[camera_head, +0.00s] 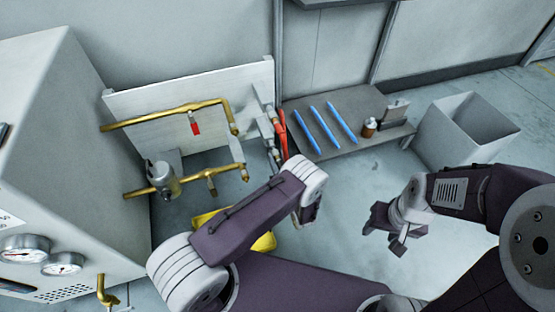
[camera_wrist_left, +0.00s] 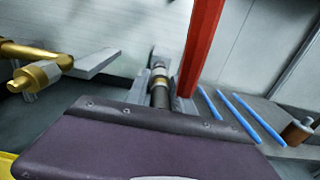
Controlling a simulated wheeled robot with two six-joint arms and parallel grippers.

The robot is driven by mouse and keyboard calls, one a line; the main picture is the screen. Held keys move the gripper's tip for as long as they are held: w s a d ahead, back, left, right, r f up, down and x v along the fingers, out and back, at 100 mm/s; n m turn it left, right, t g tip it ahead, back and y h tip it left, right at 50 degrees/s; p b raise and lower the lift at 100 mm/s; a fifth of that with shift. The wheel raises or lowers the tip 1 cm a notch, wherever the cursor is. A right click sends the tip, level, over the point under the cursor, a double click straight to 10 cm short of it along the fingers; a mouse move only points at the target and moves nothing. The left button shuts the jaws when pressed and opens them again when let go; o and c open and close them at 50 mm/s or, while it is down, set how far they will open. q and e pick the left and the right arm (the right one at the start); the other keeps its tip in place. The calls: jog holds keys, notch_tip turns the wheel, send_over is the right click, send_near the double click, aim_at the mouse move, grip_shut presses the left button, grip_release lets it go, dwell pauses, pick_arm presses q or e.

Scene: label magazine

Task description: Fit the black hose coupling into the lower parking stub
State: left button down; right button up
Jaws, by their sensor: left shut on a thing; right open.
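In the left wrist view, my left gripper (camera_wrist_left: 160,100) is shut on a dark cylindrical hose coupling (camera_wrist_left: 159,97) with a brass-coloured ring. The coupling points away from the wrist toward a grey fitting (camera_wrist_left: 160,62) by the pale panel; I cannot tell whether it is seated on it. In the head view, my left forearm partly hides this area, and grey fittings (camera_head: 266,127) show at the panel's right edge. I cannot tell which is the lower parking stub. My right gripper (camera_head: 396,238) is open and empty, over the floor at right.
A red bar or hose (camera_wrist_left: 203,45) runs close beside the coupling; it also shows in the head view (camera_head: 283,133). Brass pipes (camera_head: 165,117) cross the panel (camera_head: 130,103). Blue rods (camera_head: 325,127) lie on a grey bench (camera_head: 365,100). A grey bin (camera_head: 455,145) stands at right.

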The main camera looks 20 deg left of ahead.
pick_arm(q)
jog(key=shift+x, duration=0.9)
jog(key=c, duration=1)
grip_release()
jog(key=p+v, duration=0.4)
jog(key=v, duration=0.5)
